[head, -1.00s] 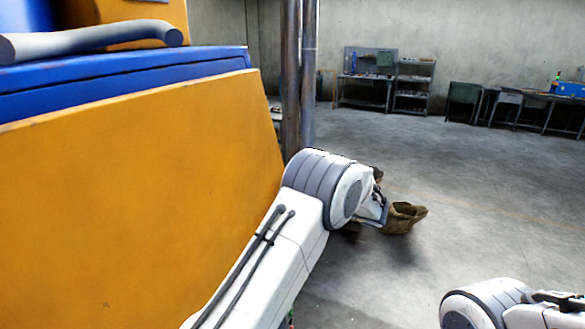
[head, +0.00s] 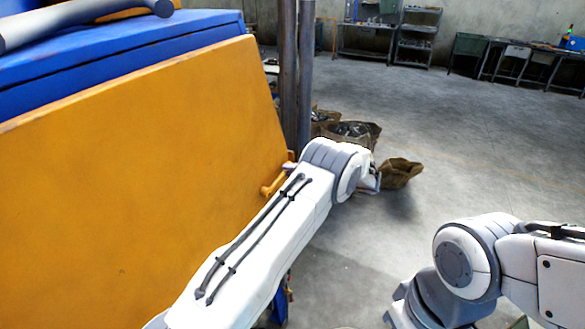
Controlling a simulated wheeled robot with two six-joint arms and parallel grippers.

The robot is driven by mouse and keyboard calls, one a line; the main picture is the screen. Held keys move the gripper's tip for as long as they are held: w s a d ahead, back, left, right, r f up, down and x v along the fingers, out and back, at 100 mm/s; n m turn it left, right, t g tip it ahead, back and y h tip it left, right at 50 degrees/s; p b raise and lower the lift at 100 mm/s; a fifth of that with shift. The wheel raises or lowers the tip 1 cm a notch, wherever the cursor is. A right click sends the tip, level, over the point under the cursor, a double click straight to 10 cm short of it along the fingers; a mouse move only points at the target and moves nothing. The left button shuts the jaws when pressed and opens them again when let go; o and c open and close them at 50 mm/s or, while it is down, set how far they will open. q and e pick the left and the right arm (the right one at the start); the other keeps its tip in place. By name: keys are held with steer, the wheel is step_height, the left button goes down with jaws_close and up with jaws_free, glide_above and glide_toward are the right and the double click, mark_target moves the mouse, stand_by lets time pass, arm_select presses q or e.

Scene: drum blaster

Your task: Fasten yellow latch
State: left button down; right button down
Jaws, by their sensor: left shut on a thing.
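A large yellow panel (head: 130,180) with a blue body (head: 130,50) above it fills the left of the head view. The yellow latch (head: 272,187) sticks out at the panel's right edge, partly hidden behind my left arm. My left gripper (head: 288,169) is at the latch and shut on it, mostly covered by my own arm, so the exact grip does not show. My right arm is at the lower right, and its gripper is out of view.
Two upright metal posts (head: 304,80) stand just behind the panel's right edge. Brown sacks (head: 400,172) lie on the floor beyond my left arm. Shelves (head: 418,38) and workbenches (head: 515,55) line the back wall. The concrete floor to the right is clear.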

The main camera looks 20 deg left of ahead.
arm_select(q)
steer(key=shift+w+f, duration=0.1)
stand_by(0.3)
steer(key=c, duration=0.8)
jaws_free()
steer(key=shift+c, duration=0.2)
steer(key=shift+d, duration=0.1)
steer(key=b+v, duration=0.5)
steer(key=v, duration=0.5)
steer(key=shift+d, duration=0.2)
